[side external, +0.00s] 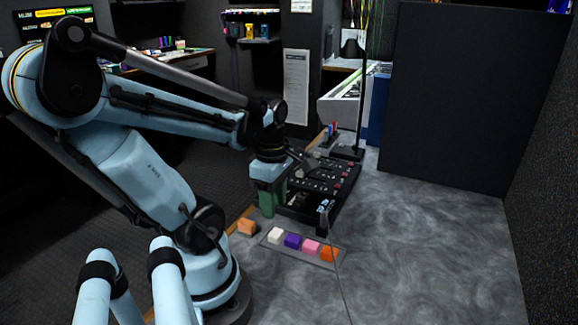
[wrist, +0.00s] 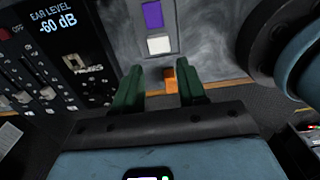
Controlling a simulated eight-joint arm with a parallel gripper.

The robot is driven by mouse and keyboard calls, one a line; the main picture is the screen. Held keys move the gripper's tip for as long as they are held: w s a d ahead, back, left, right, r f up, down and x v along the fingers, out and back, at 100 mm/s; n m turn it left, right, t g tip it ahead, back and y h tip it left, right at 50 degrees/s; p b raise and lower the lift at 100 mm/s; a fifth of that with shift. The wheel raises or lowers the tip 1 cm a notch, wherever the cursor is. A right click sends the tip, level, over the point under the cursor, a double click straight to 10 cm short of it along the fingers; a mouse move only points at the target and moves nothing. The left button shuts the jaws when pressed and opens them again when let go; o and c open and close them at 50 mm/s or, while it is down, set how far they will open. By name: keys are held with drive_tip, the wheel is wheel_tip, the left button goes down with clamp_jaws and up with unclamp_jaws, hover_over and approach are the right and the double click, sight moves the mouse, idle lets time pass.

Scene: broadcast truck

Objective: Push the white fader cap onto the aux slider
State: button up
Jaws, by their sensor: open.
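The white fader cap (side external: 275,236) sits at the left end of a row of caps on a flat strip (side external: 338,264). In the wrist view the white cap (wrist: 160,44) lies just beyond my fingertips, untouched. My gripper (side external: 268,210), with green fingers, is over the near left edge of the mixing console (side external: 338,178). In the wrist view my gripper (wrist: 160,72) is open and empty, its fingers apart. The console (wrist: 55,60) fills the left of that view, with several sliders (wrist: 28,92). I cannot tell which is the aux slider.
Purple (side external: 292,240), pink (side external: 311,247) and orange (side external: 328,254) caps share the strip. A loose orange block (side external: 246,227) stands left of it; it shows between my fingers (wrist: 170,84), farther off. The grey tabletop (side external: 440,250) is clear at right.

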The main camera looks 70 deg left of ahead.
sight(276, 233)
drive_tip(key=shift+w+d+f, duration=0.1)
drive_tip(key=shift+w+f, duration=0.05)
drive_tip(key=shift+f, duration=3.75)
drive_tip(key=c, duration=0.7)
drive_tip(key=shift+o, duration=0.2)
drive_tip(key=shift+r, duration=0.2)
